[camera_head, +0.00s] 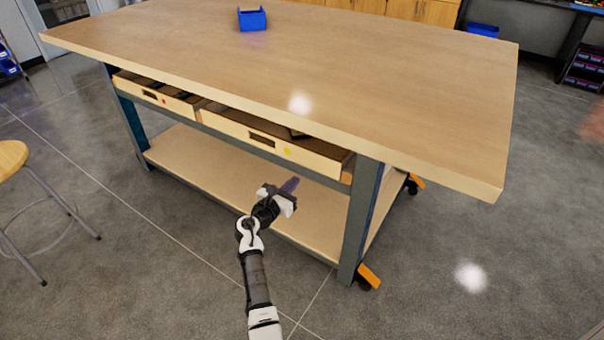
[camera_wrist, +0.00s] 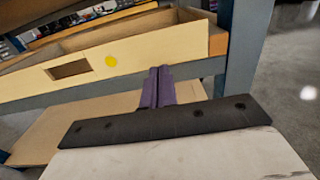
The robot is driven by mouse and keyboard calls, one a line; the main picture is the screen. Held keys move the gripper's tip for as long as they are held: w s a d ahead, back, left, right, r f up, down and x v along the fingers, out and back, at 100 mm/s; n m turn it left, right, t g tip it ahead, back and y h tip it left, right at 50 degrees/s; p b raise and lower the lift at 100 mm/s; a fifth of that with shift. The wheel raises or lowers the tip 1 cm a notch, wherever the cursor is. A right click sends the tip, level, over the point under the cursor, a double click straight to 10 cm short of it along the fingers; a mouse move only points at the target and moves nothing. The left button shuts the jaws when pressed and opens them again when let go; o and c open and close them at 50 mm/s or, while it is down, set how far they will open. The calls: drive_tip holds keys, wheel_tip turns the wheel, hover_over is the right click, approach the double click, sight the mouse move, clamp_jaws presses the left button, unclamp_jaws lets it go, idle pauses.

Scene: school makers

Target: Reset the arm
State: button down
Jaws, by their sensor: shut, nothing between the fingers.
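My gripper (camera_head: 289,186) is in front of the workbench, below its drawers and over the lower shelf in the head view. In the wrist view its two purple fingers (camera_wrist: 157,88) are together with nothing between them. My arm comes up from the bottom of the head view and is stretched forward. The drawer with a yellow dot (camera_head: 310,157) is partly open above my gripper, and it also shows in the wrist view (camera_wrist: 150,66). The fingertips appear near the blue-grey rail under this drawer in the wrist view; I cannot tell whether they touch.
The wooden workbench top (camera_head: 400,80) overhangs the drawers. A second drawer (camera_head: 155,95) is at the left. A blue bin (camera_head: 252,19) sits on the top at the back. The lower shelf (camera_head: 200,155) is bare. A stool (camera_head: 12,156) stands at left. Floor on the right is clear.

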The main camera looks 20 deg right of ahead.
drive_tip(key=shift+v, duration=1.85)
